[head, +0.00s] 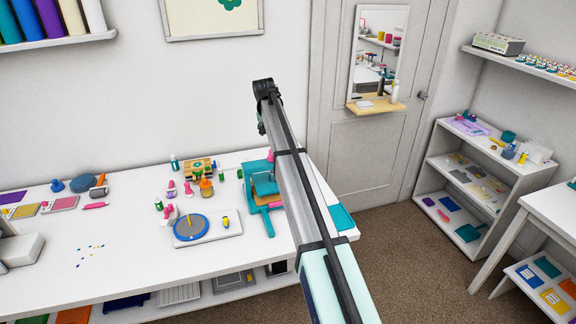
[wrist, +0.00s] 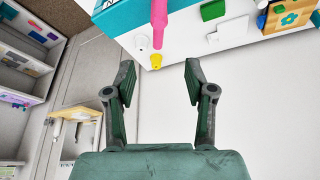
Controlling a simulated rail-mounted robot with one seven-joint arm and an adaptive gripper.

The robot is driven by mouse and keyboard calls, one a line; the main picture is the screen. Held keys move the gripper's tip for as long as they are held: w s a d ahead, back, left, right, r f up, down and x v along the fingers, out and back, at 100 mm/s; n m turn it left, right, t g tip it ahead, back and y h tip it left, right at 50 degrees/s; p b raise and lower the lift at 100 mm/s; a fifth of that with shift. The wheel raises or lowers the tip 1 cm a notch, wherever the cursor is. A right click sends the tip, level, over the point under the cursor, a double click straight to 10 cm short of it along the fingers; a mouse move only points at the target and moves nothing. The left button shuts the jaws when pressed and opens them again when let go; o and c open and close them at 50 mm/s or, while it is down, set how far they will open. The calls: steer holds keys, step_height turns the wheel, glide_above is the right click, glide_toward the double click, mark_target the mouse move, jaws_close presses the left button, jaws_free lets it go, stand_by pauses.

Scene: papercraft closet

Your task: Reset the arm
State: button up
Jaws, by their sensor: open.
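My gripper (wrist: 158,82) is open in the wrist view, with its two dark green fingers spread apart and nothing between them. A pink rod (wrist: 159,18) and a yellow piece (wrist: 155,61) show beyond the fingertips; I see no contact with them. In the head view my arm reaches up from the lower right across the right end of the table. The arm's far end is raised before the wall, left of the door. The fingers are too small to make out there.
The long white table (head: 120,238) holds a teal press (head: 264,188), a blue round turntable (head: 191,226), a wooden rack (head: 198,168) and several small craft items. A door (head: 372,150) with a mirror (head: 379,50) and a white shelf unit (head: 462,190) stand right. Carpet between is clear.

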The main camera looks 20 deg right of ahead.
stand_by(0.3)
steer(key=s+a+f+n+g, duration=0.2)
steer(key=s+a+f, duration=0.1)
steer(key=s+f, duration=1.8)
steer(key=s+a+f+n+g+y, duration=0.1)
steer(key=s+f, duration=0.4)
steer(key=s, duration=0.5)
steer(key=s+a+f, duration=0.1)
steer(key=s+f, duration=0.3)
steer(key=s, duration=0.7)
steer(key=s+f+n+g+y, duration=0.1)
steer(key=s+f, duration=0.4)
steer(key=s, duration=0.5)
steer(key=s+f+g+b, duration=0.2)
steer(key=s+f+g, duration=0.1)
steer(key=s+f, duration=0.9)
steer(key=s+f+g+b, duration=0.3)
steer(key=s+f, duration=0.8)
steer(key=s, duration=0.5)
steer(key=shift+s+a+f+g, duration=0.15)
steer(key=shift+s+f+g, duration=0.1)
steer(key=shift+f+g, duration=0.2)
